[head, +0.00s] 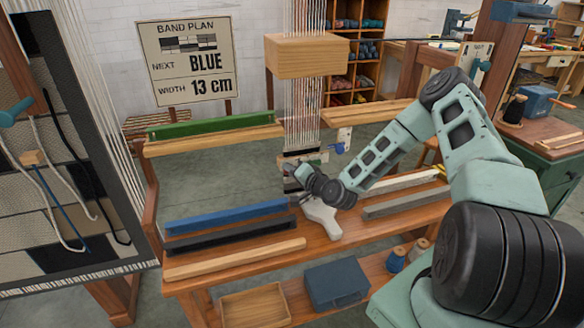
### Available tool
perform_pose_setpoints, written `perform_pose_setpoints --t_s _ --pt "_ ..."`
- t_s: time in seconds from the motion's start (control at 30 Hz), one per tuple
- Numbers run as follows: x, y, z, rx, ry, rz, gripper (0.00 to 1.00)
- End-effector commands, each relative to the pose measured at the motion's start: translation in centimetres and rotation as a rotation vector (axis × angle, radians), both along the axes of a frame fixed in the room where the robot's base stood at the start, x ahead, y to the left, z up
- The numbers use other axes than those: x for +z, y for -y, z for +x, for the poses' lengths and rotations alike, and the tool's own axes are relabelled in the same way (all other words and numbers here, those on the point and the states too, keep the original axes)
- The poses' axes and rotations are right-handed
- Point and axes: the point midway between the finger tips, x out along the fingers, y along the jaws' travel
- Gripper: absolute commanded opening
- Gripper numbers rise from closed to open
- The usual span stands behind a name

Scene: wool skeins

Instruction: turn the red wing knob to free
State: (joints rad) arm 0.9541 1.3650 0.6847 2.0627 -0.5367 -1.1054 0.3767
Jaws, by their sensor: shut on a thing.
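My gripper (290,171) is at the small pale fitting (312,157) below the hanging warp threads, in the middle of the loom bench. It is shut on a small part there, which I take to be the red wing knob. The knob is hidden by the jaws and wrist at this size, so its angle cannot be told. A dark block with a light band sits beside the fingers. My arm comes in from the right.
A wooden block (307,56) hangs around the threads above. A pale grey handled piece (322,217) lies just below my wrist. Blue (226,215), black (228,237) and plain wood (236,259) bars lie at left. A blue box (336,283) stands on the lower shelf.

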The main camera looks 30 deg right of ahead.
Motion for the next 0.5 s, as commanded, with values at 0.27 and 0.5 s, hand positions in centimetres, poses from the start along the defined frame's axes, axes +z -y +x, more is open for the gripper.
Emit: perform_pose_setpoints --t_s 0.27,0.5 --pt "0.45 -0.12 0.09 0.002 -0.072 -0.259 0.00" --pt "0.48 -0.26 0.17 0.001 -0.132 -0.478 0.00"
